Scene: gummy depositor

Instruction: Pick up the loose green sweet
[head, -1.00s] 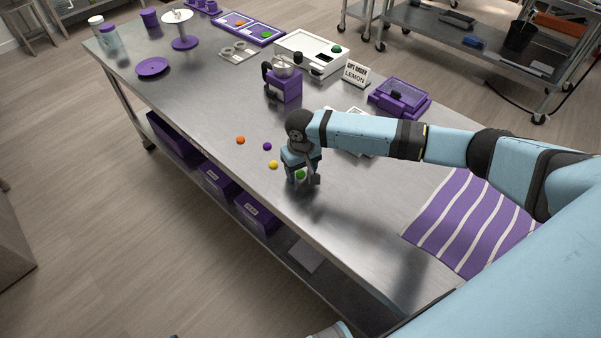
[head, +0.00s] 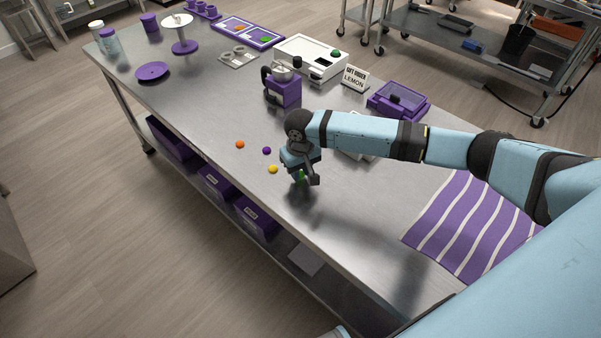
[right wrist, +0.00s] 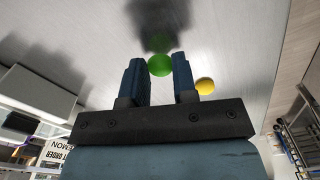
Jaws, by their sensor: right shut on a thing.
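The loose green sweet (head: 301,174) is between the fingers of my right gripper (head: 302,177) in the head view, partly hidden by a finger. The right wrist view also shows the round green sweet (right wrist: 160,65) between the two dark fingertips of my right gripper (right wrist: 158,72). The right gripper is shut on it, low over the steel table. I cannot tell whether the sweet touches the table. My left gripper is not in view.
Loose yellow (head: 272,169), purple (head: 266,151) and orange (head: 240,144) sweets lie to the left of the gripper. A purple depositor (head: 284,92) and a sign (head: 354,78) stand farther back. A striped cloth (head: 470,225) lies at the right. The table's front edge is near.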

